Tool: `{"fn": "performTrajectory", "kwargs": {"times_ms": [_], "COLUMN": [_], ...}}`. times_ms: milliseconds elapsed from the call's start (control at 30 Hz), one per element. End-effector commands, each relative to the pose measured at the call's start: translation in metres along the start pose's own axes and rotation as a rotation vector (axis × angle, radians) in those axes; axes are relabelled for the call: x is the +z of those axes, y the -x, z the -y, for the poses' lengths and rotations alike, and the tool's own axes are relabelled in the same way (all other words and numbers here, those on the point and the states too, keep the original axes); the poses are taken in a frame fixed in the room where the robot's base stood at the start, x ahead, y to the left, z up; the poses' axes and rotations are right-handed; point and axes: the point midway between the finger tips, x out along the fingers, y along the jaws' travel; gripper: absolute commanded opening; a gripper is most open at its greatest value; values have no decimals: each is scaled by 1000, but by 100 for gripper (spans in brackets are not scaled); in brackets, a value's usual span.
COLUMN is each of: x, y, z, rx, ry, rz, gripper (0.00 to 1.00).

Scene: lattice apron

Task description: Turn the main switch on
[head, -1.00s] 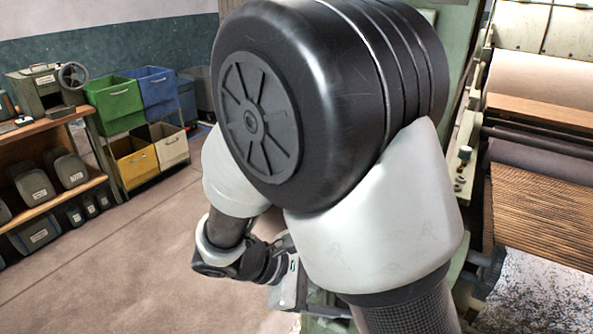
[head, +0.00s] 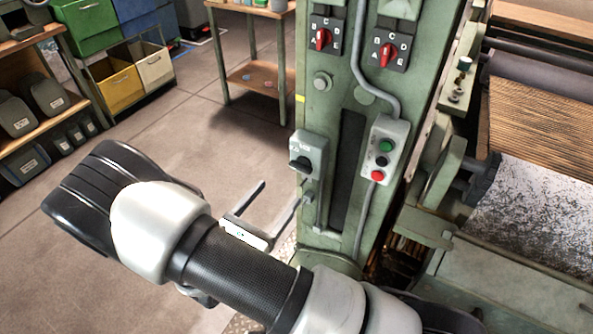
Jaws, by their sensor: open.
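A grey switch box (head: 314,150) with a black rotary knob (head: 300,163) is mounted low on the left of the green machine column; it looks like the main switch. Its label is too small to read, and I cannot tell the knob's setting for sure. My gripper (head: 282,193) is open and empty. Its two fingers point up and right, below and left of the switch box. The right finger appears close to the column's edge near a small fitting under the box; I cannot tell whether it touches.
Right of the switch box is a push-button box (head: 385,150) with green, black and red buttons. Two red selectors (head: 322,38) (head: 386,54) sit above. A grey conduit (head: 364,70) runs down the column. Rollers and brown material lie right. Open floor (head: 225,145) is left.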

Motion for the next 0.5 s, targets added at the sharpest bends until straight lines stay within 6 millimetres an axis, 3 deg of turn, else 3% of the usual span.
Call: {"fn": "performTrajectory", "kwargs": {"times_ms": [300, 500], "x": [0, 0], "y": [-70, -99], "z": [2, 1], "rx": [-5, -3], "ry": [1, 0], "rz": [1, 0], "gripper": [73, 73]}}
